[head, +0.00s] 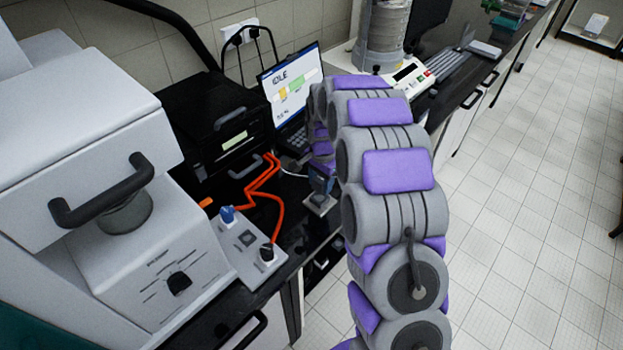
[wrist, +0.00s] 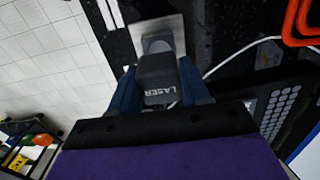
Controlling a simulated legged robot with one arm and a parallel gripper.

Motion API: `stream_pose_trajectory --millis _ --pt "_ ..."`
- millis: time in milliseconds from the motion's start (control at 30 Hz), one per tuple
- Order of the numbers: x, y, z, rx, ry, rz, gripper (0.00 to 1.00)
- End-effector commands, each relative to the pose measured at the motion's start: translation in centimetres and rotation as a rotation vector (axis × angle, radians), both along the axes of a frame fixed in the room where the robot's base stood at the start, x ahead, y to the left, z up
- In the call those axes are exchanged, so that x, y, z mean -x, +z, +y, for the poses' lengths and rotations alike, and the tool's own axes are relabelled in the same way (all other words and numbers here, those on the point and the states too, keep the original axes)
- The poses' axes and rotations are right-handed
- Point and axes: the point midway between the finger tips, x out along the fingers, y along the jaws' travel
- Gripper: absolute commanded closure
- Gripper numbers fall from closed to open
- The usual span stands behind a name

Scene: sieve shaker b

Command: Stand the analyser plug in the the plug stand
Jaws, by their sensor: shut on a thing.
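The analyser plug (wrist: 158,78) is a dark grey block with "LASER" lettering in the wrist view. My gripper (wrist: 160,88) is shut on it, with a blue finger at each side. Just beyond the plug is the plug stand (wrist: 172,25), a small pale square plate with a grey part on it. The plug's far end overlaps the stand in this view; I cannot tell whether it is seated. In the head view the stand (head: 320,205) is on the dark bench near its front edge, with my gripper (head: 321,183) right above it, partly hidden by my arm.
A socket panel (head: 247,240) with a blue plug (head: 227,214) and a black plug (head: 267,252) lies left of the stand. An orange cable (head: 278,205) loops over the bench. A laptop (head: 291,82) and a black instrument (head: 215,120) stand behind.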

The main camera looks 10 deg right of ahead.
Motion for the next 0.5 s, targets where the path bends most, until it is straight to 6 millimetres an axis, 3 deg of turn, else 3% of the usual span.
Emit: stream_pose_trajectory --millis 233,500 --pt "0.0 -2.2 1.3 0.013 -0.001 0.001 1.0" --pt "0.0 -3.0 1.8 0.018 0.0 -0.002 1.0"
